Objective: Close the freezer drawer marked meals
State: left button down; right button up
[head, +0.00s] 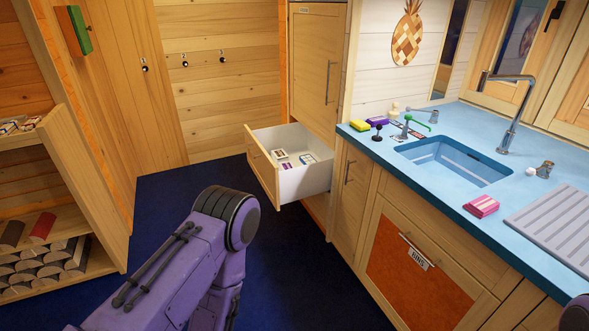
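A white-walled drawer (306,181) with a wooden front (262,168) stands pulled out from the tall wooden cabinet, below its closed upper door. Several small boxes (282,157) lie inside it. I cannot read any marking on its front, which is seen at a steep angle. My purple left arm comes in from the bottom left and bends in front of the drawer, apart from it in the picture. Neither of my grippers is in view; only a sliver of what seems to be my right arm shows at the bottom right corner.
The blue counter (480,235) with a sink (455,165) runs along the right, above wooden cabinets and an orange-panelled front (415,270). A shelf of logs (45,262) stands at the left. The dark blue floor (180,195) is clear between them.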

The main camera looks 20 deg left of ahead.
aim_at(283, 187)
jog(key=u, duration=0.7)
jog(key=i, duration=0.6)
jog(key=u, duration=0.9)
jog(key=i, duration=1.55)
jog(key=z, duration=1.4)
jog(key=i, duration=0.35)
jog(key=z, duration=0.2)
